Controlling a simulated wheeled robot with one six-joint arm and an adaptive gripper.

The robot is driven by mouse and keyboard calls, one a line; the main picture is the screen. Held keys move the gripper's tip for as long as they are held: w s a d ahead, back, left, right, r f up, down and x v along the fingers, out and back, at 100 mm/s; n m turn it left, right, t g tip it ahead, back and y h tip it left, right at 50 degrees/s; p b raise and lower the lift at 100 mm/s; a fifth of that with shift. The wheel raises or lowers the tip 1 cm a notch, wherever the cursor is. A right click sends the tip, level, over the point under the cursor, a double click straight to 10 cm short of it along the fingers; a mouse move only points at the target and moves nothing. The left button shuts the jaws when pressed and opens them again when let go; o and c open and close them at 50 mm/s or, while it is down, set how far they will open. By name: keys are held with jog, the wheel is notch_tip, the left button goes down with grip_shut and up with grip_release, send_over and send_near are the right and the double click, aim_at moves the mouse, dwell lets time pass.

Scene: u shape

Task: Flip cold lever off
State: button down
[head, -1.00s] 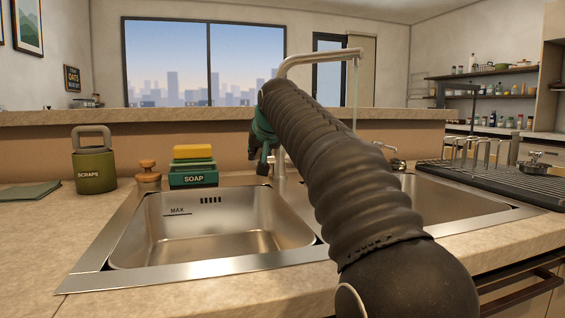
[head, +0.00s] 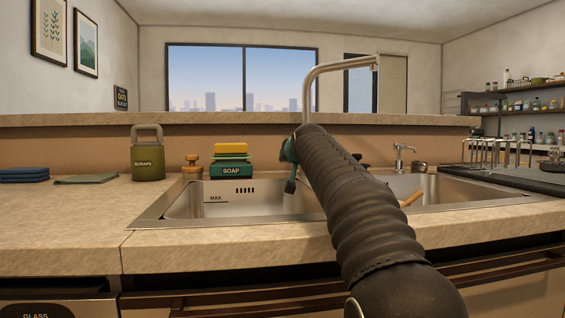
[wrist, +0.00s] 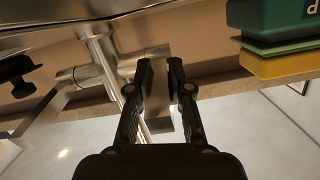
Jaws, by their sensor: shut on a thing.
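The chrome faucet (head: 307,95) rises behind the double sink, its spout reaching right, with no water stream visible below it. It also shows upside down in the wrist view (wrist: 104,55). My gripper (wrist: 160,68) is at the faucet base, its two dark fingers close around a pale metal lever (wrist: 158,92) on the faucet's soap side. In the head view my gripper (head: 291,184) hangs left of the faucet, and my arm hides the faucet base and the lever. A second side fitting (wrist: 66,78) of the faucet shows on its other side.
A soap box with a yellow sponge (head: 231,167) stands close left of my gripper. A green scraps canister (head: 147,158) is farther left. A wooden-handled thing (head: 411,199) lies in the right basin. A dish rack (head: 495,153) stands at right.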

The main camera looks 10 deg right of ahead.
jog(key=c, duration=1.1)
grip_release()
jog(key=shift+a, duration=0.15)
jog(key=shift+v, duration=5.95)
jog(key=shift+d, duration=0.2)
